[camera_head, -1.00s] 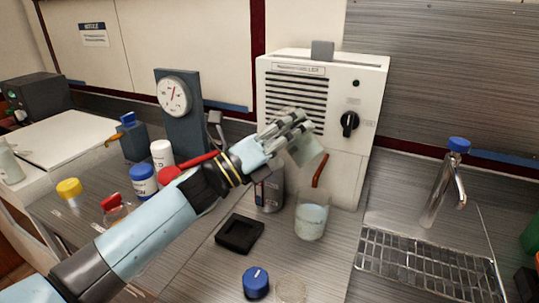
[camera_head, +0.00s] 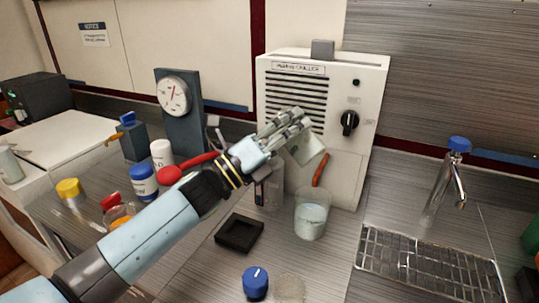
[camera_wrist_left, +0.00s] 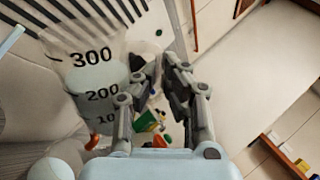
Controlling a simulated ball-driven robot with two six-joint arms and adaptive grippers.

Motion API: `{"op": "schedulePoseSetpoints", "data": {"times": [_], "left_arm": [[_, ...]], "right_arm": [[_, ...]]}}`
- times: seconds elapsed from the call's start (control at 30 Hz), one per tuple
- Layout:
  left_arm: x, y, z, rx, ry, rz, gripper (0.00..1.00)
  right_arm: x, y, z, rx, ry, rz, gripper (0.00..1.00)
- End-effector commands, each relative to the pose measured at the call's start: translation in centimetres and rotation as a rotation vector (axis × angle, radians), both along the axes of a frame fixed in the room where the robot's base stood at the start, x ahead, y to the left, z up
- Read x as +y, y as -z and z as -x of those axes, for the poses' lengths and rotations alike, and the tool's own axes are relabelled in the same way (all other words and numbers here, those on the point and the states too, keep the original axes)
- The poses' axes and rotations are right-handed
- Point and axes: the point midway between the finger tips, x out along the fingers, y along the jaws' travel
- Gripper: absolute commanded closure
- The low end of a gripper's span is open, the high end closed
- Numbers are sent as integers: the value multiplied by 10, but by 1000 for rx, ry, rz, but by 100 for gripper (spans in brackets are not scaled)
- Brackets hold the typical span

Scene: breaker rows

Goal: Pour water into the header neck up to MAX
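My left gripper (camera_head: 290,122) is in front of the white chiller (camera_head: 322,110), its fingers closed together near a clear beaker (camera_head: 308,150). The beaker hangs tilted at the fingertips, above the bench. In the left wrist view, a clear beaker (camera_wrist_left: 95,95) marked 100, 200 and 300 with pale liquid lies left of the fingers (camera_wrist_left: 165,68), its wall appearing to reach between them. A clear vessel (camera_head: 312,215) with pale liquid stands upright on the bench below, an orange-red tube (camera_head: 320,170) rising behind it. I cannot make out a MAX mark. My right gripper is out of view.
A grey translucent container (camera_head: 269,188) stands behind the arm. A black square holder (camera_head: 239,233) and a blue cap (camera_head: 255,282) lie in front. A tap (camera_head: 450,185) and drain grid (camera_head: 430,262) are right. Bottles (camera_head: 143,180) and a gauge stand (camera_head: 180,110) are left.

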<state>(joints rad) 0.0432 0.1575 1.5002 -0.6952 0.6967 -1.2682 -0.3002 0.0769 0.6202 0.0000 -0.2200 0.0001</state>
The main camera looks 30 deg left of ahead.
Motion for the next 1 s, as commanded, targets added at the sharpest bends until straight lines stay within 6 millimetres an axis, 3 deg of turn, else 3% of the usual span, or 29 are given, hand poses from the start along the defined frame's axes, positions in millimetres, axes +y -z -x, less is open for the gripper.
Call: {"op": "schedulePoseSetpoints", "data": {"times": [1.0], "left_arm": [[3,0,-1,-1,9,64,100]], "right_arm": [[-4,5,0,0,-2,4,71]]}}
